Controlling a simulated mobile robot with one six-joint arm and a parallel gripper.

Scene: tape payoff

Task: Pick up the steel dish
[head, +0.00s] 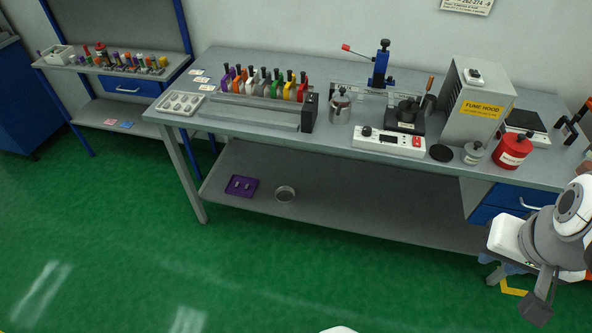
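The steel dish (285,194) is a small round grey dish. It lies on the lower shelf (340,215) of the workbench, right of a purple tray. My gripper (538,308) is at the lower right of the head view, over the floor in front of the bench's right end, far to the right of the dish. Its fingers are small and dark here, and I cannot tell whether they are open or shut.
A purple tray (241,186) with small parts lies on the shelf left of the dish. The bench top (335,150) overhangs the shelf and carries tools, a fume hood (478,100) and a red can (513,150). The green floor (250,275) in front is clear.

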